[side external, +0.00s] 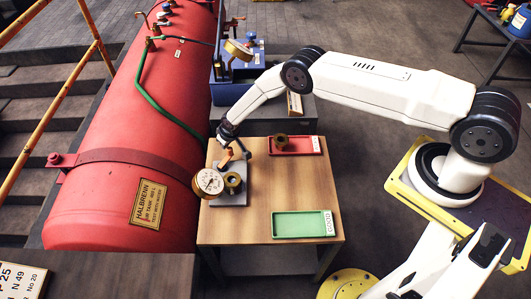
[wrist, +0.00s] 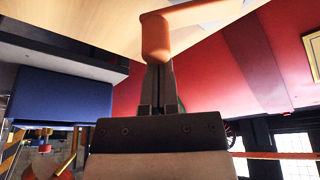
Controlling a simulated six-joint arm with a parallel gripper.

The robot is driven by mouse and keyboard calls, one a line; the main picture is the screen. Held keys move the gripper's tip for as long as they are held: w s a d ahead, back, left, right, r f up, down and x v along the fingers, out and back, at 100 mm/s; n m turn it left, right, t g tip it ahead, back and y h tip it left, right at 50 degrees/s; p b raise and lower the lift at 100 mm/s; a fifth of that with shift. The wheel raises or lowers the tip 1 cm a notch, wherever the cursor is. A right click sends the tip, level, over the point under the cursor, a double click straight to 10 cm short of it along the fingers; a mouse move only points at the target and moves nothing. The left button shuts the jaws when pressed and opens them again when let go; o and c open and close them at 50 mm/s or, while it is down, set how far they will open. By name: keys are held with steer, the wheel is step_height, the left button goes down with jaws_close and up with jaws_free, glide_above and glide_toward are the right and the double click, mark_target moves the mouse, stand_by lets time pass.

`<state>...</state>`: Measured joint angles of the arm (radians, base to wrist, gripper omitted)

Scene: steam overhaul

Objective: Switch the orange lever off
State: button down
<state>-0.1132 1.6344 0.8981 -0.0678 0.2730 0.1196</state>
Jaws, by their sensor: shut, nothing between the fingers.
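The orange lever (side external: 226,158) stands by the gauge and brass fitting on the grey block, at the table's far left corner. In the wrist view the lever (wrist: 157,36) shows as a rounded orange end with an arm running to the right. My gripper (side external: 228,143) is at the lever, pointing down, with its fingers together and nothing between them. In the wrist view the fingertips (wrist: 159,66) meet the lever's rounded end; I cannot tell whether they touch. The white-faced gauge (side external: 209,182) is beside the brass fitting (side external: 233,181) on the grey block (side external: 234,199).
The wooden table (side external: 270,190) holds a red tray (side external: 300,146) with a brass part and an empty green tray (side external: 296,226). A red tank (side external: 140,130) runs along the left. The table's middle is clear.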

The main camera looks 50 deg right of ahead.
steer(key=shift+s+d+m+h, duration=0.3)
steer(key=shift+s+m, duration=0.2)
steer(key=shift+m, duration=0.5)
stand_by(0.7)
steer(key=shift+s+d+m+h, duration=0.1)
steer(key=shift+s+m+h, duration=0.3)
steer(key=shift+m, duration=0.45)
steer(key=shift+s+d+m+h, duration=0.1)
steer(key=shift+s+m+h, duration=0.1)
steer(key=shift+s+m, duration=0.45)
steer(key=shift+s+a+m+g+h, duration=0.1)
steer(key=shift+s+m+g+h, duration=0.25)
steer(key=shift+m, duration=0.55)
steer(key=shift+s+a+m+g+h, duration=0.1)
steer(key=shift+s+m, duration=0.3)
steer(key=shift+m, duration=0.5)
steer(key=shift+s+a+m+g+h, duration=0.15)
steer(key=shift+s+m+g, duration=0.2)
steer(key=shift+m, duration=0.55)
steer(key=shift+s, duration=0.35)
steer(key=shift+a, duration=0.1)
steer(key=shift+w+d+r, duration=0.1)
steer(key=shift+w+d, duration=0.5)
steer(key=shift+d, duration=0.2)
steer(key=shift+w+d, duration=0.6)
steer(key=shift+d, duration=0.2)
steer(key=v, duration=1)
steer(key=shift+s+a, duration=0.1)
steer(key=shift+a, duration=0.05)
